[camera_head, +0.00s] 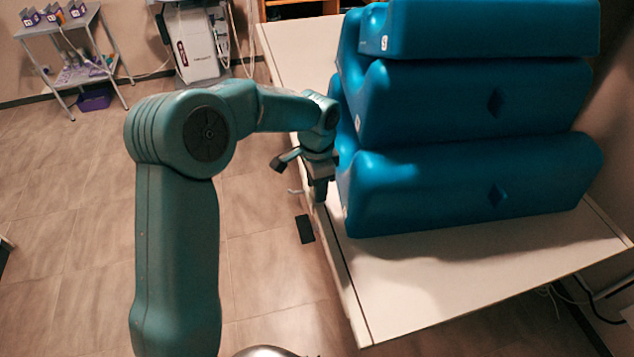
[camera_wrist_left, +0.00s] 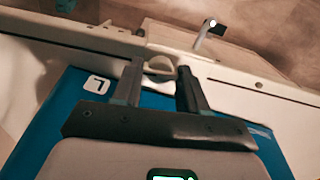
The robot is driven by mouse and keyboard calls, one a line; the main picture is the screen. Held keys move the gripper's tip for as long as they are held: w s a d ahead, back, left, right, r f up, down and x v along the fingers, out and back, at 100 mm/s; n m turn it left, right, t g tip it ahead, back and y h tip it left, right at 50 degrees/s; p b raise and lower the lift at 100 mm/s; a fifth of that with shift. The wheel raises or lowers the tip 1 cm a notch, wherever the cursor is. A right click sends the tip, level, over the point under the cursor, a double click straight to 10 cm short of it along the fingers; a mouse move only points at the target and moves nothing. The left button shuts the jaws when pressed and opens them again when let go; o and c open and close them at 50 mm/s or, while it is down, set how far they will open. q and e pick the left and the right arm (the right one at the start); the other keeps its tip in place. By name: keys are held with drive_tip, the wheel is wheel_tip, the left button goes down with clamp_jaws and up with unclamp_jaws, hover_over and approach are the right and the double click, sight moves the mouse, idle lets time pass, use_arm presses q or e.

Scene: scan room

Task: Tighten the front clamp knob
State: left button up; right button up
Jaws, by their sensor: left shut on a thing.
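My left gripper (camera_head: 318,192) reaches down at the table's left long edge, beside the blue cushions. In the wrist view its two dark fingers (camera_wrist_left: 160,68) are on either side of a small pale part at the table's side rail (camera_wrist_left: 95,38), which looks like the clamp knob (camera_wrist_left: 159,63). The fingers are shut on it. In the head view the arm and gripper hide this part. My right gripper is not in view.
Stacked blue cushions (camera_head: 470,175) stand close to the right of my gripper on the pale table (camera_head: 440,285). A metal cart (camera_head: 75,50) and a white machine (camera_head: 195,45) stand at the back.

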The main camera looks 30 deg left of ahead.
use_arm(q)
drive_tip(key=shift+a+r+m, duration=0.1)
drive_tip(key=shift+r+m, duration=0.1)
drive_tip(key=shift+m, duration=0.3)
drive_tip(key=shift+w, duration=0.1)
drive_tip(key=o, duration=0.9)
drive_tip(key=shift+o, duration=0.8)
drive_tip(key=shift+f, duration=0.1)
drive_tip(key=shift+r, duration=0.35)
wheel_tip(320, 180, up, 16)
drive_tip(key=shift+f, duration=0.15)
drive_tip(key=shift+s, duration=0.25)
